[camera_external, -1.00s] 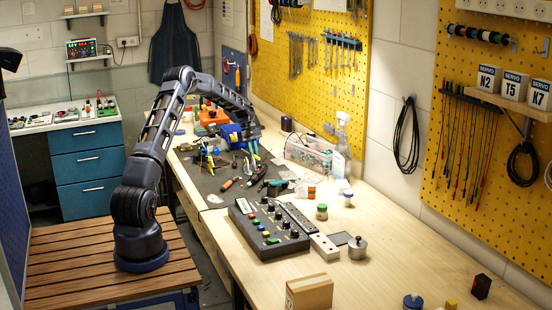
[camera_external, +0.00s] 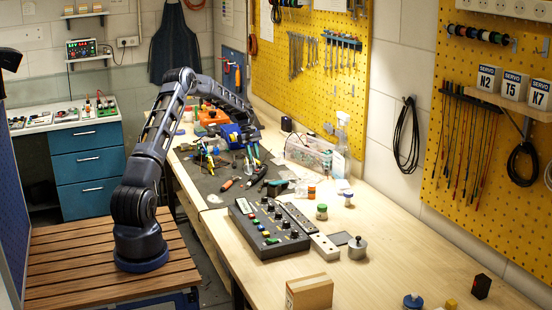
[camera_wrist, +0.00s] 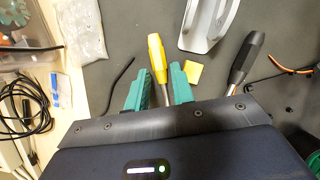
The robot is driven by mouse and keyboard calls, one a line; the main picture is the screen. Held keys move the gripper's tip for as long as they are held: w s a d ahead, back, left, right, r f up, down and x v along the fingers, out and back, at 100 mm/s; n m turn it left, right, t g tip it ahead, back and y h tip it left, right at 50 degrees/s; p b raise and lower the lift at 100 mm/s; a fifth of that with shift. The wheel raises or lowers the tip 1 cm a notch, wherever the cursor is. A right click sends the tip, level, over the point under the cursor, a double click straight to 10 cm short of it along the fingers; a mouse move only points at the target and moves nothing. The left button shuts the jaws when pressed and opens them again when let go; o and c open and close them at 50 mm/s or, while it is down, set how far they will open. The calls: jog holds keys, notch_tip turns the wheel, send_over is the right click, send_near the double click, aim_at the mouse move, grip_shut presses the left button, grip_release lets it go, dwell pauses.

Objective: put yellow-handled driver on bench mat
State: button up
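The yellow-handled driver (camera_wrist: 157,58) shows in the wrist view with its handle between and just beyond my green fingertips. Its metal shaft runs down between the fingers toward the palm and is partly hidden by it. My gripper (camera_wrist: 159,82) is open, with a finger on each side of the driver and gaps beside it. The dark grey bench mat (camera_wrist: 120,45) lies behind the driver; I cannot tell whether the driver touches it. In the external view my gripper (camera_external: 252,147) is low over the far part of the mat (camera_external: 205,183); the driver is not clear there.
In the wrist view a black-handled driver (camera_wrist: 247,58), a yellow block (camera_wrist: 193,72) and a pale grey object (camera_wrist: 208,25) are close on the right. A clear bag (camera_wrist: 85,30) and black cable (camera_wrist: 25,105) are left. A control box (camera_external: 268,228) stands nearer on the bench.

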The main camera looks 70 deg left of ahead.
jog(key=w+v, duration=0.1)
jog(key=v, duration=1)
jog(key=shift+s+r, duration=0.25)
jog(key=shift+s, duration=0.25)
jog(key=shift+a, duration=0.1)
